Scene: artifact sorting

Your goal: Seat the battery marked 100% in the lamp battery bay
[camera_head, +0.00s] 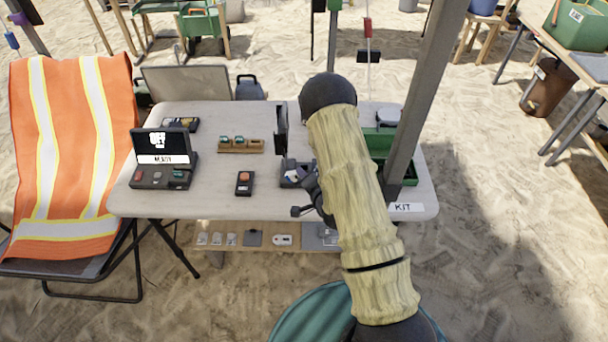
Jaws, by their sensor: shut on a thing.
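My gripper (304,182) is low over the right half of the pale table, mostly hidden by my own arm. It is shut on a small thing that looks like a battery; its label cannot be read. The gripper is at a dark base (286,183) with a small white and blue patch, below an upright black panel (281,130). This looks like the lamp and its bay, partly hidden by my arm. Whether the held thing is inside the bay cannot be told. A wooden holder (252,149) left of it carries two teal-topped batteries (239,140).
A dark device (160,158) with a READY screen stands at the table's left. A small black box with an orange button (244,182) lies at front centre. A green tray (408,170) and a grey post (425,80) are on the right. The table (215,190) has clear patches.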

